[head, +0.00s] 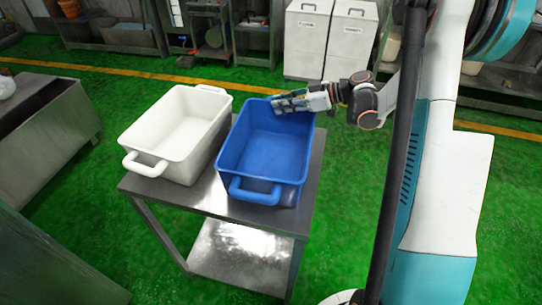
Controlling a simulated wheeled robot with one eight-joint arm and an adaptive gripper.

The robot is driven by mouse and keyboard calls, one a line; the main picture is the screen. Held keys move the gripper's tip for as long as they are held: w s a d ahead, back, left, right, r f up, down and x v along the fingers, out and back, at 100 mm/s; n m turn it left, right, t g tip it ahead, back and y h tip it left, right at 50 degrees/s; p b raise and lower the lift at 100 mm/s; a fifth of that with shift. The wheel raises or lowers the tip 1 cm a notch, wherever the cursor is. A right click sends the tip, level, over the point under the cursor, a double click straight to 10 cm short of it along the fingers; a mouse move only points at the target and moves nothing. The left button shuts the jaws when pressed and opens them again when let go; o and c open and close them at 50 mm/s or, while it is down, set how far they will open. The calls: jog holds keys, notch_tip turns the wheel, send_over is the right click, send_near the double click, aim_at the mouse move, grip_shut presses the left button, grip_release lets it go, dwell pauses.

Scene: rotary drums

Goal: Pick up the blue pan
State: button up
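The blue pan (262,158) is a deep, empty rectangular tub on the right half of a metal table (226,202). One loop handle of it shows at its near end. Its far end is partly hidden by my gripper (279,105). My gripper reaches in from the right and lies at the pan's far rim. I cannot tell whether it touches the rim or whether the fingers are open or closed.
A white pan (178,138) of similar shape stands close beside the blue pan on the left. Metal cabinets (40,125) stand at the left. White bins (330,38) and shelves line the back. Green floor (110,200) is clear around the table.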

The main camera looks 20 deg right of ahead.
jog(key=shift+w+a+f, duration=0.15)
jog(key=shift+a, duration=0.1)
grip_shut()
jog(key=shift+r, duration=0.2)
notch_tip(320, 180, up, 20)
jog(key=p, duration=0.6)
jog(key=shift+p, duration=0.35)
jog(key=shift+f, duration=0.15)
